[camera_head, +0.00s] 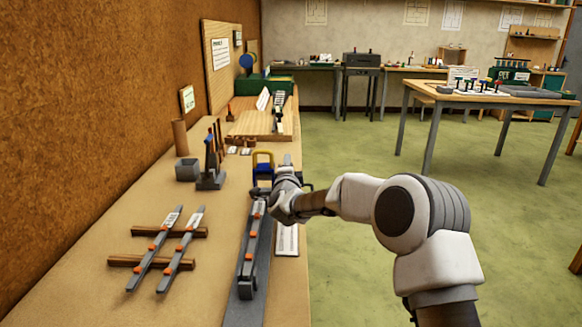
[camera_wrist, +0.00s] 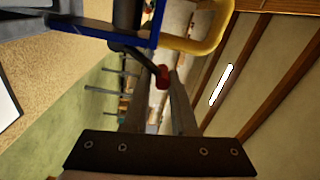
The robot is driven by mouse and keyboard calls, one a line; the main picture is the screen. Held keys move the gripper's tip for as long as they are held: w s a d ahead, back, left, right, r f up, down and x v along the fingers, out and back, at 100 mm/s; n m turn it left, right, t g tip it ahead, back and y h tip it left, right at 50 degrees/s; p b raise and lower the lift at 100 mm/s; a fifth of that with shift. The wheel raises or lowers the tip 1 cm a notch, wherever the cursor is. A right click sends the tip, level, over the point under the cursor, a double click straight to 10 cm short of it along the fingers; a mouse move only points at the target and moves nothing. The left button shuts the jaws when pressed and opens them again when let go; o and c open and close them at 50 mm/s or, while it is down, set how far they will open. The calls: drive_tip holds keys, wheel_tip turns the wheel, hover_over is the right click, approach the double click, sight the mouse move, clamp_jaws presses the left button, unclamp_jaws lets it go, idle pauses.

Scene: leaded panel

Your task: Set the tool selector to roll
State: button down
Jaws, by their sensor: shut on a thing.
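A tool head with a blue frame (camera_head: 262,171) and a yellow loop handle (camera_head: 263,154) stands at the bench's right side. The blue frame (camera_wrist: 95,33) and yellow handle (camera_wrist: 212,25) also show close up in the wrist view. A dark bent lever (camera_wrist: 138,56) reaches out from below the blue frame and ends in a red knob (camera_wrist: 162,77). My gripper (camera_wrist: 156,78) is shut on the red knob, which shows between its fingertips. In the head view my gripper (camera_head: 282,182) is beside the tool and hides the knob. Which setting the lever stands at cannot be read.
A long grey rail with orange clips (camera_head: 252,245) lies just in front. Two grey strips (camera_head: 165,245) rest on wooden bars at the left. A dark upright tool (camera_head: 211,165) stands behind them. The green floor to the right is open up to another table (camera_head: 480,100).

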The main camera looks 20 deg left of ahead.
drive_tip(key=shift+s+a+r+n, duration=0.2)
drive_tip(key=shift+a+r+n, duration=0.05)
drive_tip(key=shift+a+n, duration=0.25)
drive_tip(key=c, duration=0.8)
unclamp_jaws()
drive_tip(key=shift+f, duration=0.1)
drive_tip(key=shift+o, duration=0.2)
drive_tip(key=shift+s+d, duration=0.2)
drive_tip(key=shift+s, duration=0.25)
drive_tip(key=p+v, duration=0.1)
drive_tip(key=v, duration=1.5)
drive_tip(key=shift+s+d, duration=0.2)
